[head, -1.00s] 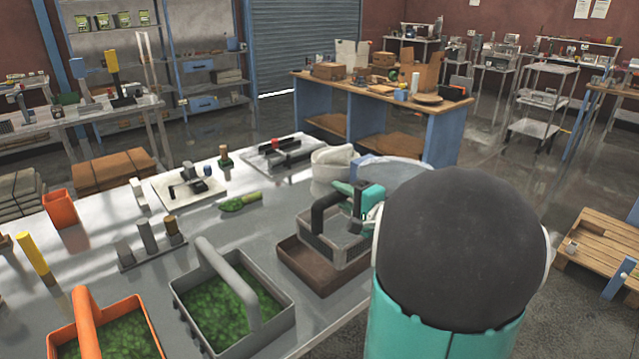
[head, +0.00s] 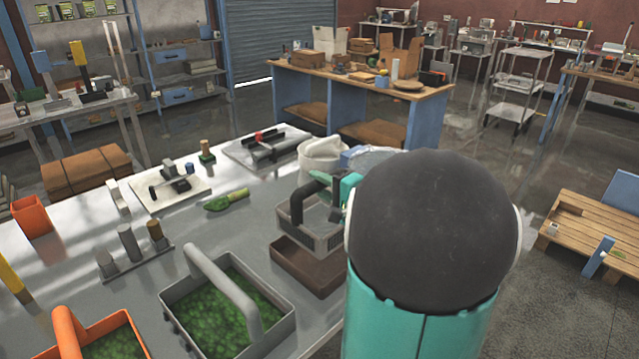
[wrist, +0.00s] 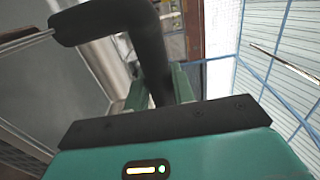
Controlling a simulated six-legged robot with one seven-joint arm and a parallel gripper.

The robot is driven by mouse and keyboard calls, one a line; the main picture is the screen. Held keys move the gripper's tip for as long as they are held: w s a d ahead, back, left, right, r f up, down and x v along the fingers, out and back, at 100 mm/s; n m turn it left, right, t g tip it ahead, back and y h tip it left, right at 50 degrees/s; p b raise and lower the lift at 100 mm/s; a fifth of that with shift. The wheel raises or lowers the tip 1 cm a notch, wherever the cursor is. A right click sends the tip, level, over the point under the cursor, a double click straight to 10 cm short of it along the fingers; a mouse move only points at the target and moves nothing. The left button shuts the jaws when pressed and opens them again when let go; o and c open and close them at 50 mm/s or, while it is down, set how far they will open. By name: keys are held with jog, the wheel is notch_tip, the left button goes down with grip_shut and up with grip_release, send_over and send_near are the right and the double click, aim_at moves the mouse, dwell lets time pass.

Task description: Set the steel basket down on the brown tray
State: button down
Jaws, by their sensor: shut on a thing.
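The steel basket (head: 322,243) is a grey open box with a black handle (head: 306,190). My gripper (head: 340,195) is shut on this handle at the basket's right side, partly hidden behind my arm. In the wrist view the black handle (wrist: 105,22) runs between my green fingers (wrist: 158,88), with the basket's grey inside (wrist: 60,85) at left. The brown tray (head: 298,272) lies on the table's right part. The basket appears over the tray's far part, roughly level; the tray's front and left rim show. I cannot tell whether they touch.
A white container (head: 320,160) and a blue object (head: 352,156) stand just behind.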

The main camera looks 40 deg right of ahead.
aim_at(321, 230)
jog(key=shift+s+f, duration=0.25)
jog(key=shift+w+f, duration=0.15)
jog(key=shift+f, duration=4.55)
jog(key=c, duration=1.1)
grip_release()
